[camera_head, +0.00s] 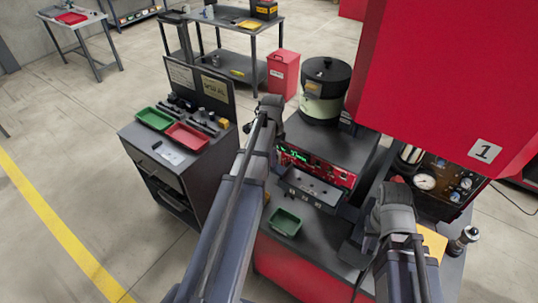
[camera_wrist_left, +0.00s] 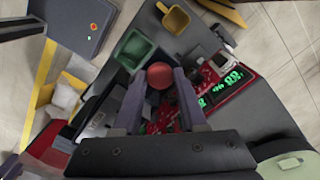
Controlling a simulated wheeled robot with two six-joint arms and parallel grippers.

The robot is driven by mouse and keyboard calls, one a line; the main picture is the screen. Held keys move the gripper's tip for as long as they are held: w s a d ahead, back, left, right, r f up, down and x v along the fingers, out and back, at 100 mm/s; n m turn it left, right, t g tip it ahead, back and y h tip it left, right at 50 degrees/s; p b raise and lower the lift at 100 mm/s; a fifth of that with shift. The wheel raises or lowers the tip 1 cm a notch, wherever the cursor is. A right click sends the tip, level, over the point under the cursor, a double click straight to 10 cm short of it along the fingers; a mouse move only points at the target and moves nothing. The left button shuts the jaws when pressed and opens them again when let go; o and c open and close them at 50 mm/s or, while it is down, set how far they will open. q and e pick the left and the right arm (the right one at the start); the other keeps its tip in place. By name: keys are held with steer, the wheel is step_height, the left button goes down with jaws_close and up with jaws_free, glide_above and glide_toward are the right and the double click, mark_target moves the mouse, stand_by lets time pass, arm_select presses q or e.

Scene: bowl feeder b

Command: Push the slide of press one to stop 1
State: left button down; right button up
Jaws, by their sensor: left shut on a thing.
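In the left wrist view, my left gripper (camera_wrist_left: 159,88) is shut on a red round knob (camera_wrist_left: 159,72) between its fingertips. The fingers and palm hide what is below the knob, so I cannot see the slide's stop marks. In the head view, my left arm reaches in beside the bowl feeder, and its fingertips are hidden. Press one is under the big red guard (camera_head: 440,75) marked 1, with a gauge panel (camera_head: 425,182) below it. My right arm stands in front of the press, and its fingertips cannot be made out.
The feeder bowl (camera_head: 325,88) stands behind a red control panel (camera_head: 315,166) with green digits. A green tray (camera_head: 285,222) is on the bench front. A yellow scoop (camera_wrist_left: 175,18) lies beyond the tray in the wrist view. A dark cart (camera_head: 150,145) stands left.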

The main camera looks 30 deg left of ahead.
arm_select(q)
steer(key=d, duration=0.9)
steer(key=s+d, duration=0.1)
steer(key=d, duration=0.8)
steer(key=s+d, duration=0.1)
steer(key=d, duration=0.8)
steer(key=shift+s+d, duration=0.15)
steer(key=shift+d, duration=0.25)
steer(key=shift+c, duration=2.3)
jaws_free()
steer(key=shift+r, duration=0.15)
step_height(320, 180, up, 8)
steer(key=p, duration=0.7)
steer(key=shift+f+p, duration=0.25)
steer(key=shift+p, duration=0.15)
